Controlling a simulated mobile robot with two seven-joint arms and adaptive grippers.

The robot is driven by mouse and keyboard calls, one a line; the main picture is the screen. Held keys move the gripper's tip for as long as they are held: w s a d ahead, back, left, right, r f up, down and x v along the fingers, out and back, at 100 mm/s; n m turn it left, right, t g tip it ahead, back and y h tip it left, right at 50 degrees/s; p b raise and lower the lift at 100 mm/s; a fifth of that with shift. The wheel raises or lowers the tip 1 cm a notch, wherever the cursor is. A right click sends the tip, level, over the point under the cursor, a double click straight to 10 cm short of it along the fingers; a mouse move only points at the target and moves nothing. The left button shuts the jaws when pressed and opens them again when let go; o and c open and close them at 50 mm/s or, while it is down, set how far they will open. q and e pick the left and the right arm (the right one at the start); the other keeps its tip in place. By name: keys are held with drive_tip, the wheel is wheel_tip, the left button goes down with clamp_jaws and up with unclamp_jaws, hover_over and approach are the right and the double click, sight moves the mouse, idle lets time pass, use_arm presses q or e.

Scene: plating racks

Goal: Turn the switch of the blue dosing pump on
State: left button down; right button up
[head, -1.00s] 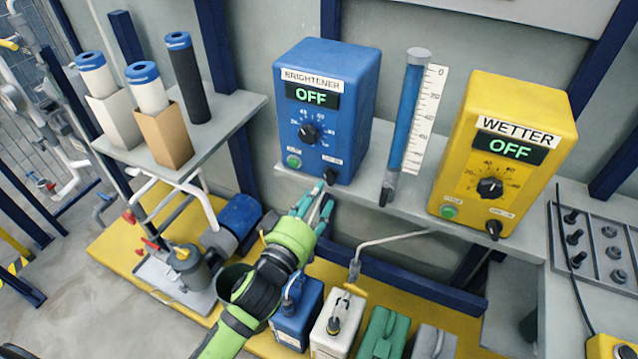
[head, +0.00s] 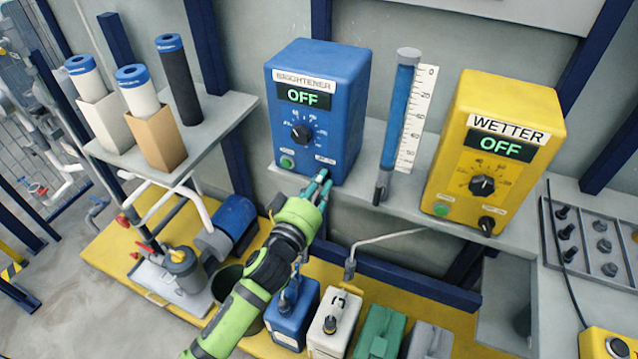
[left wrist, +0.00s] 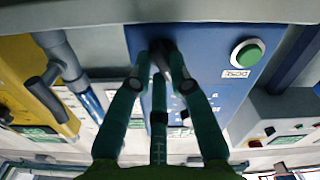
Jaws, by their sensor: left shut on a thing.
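The blue dosing pump (head: 317,110), labelled BRIGHTENER, stands on the grey shelf. Its display (head: 303,96) reads OFF. My left gripper (head: 322,180) is at the lower right of its front face and covers the switch in the head view. In the left wrist view, which is upside down, the pump's face (left wrist: 205,60) is close. My right gripper is not in view.
The yellow WETTER pump (head: 497,150), also reading OFF, stands to the right. Between the pumps is a blue sight tube (head: 399,115) with a scale. Below the shelf are several jugs, including a blue one (head: 291,318). Capped cartridges stand on a side shelf at left.

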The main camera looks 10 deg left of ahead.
use_arm(q)
drive_tip(key=shift+m, duration=0.3)
drive_tip(key=m+p, duration=0.1)
drive_tip(key=m, duration=0.4)
drive_tip(key=m+p, duration=0.1)
drive_tip(key=m, duration=0.5)
drive_tip(key=shift+f+m+p, duration=0.2)
drive_tip(key=shift+m+p, duration=0.1)
drive_tip(key=shift+p, duration=0.1)
idle(0.4)
drive_tip(key=c, duration=1.1)
unclamp_jaws()
drive_tip(key=shift+c, duration=0.2)
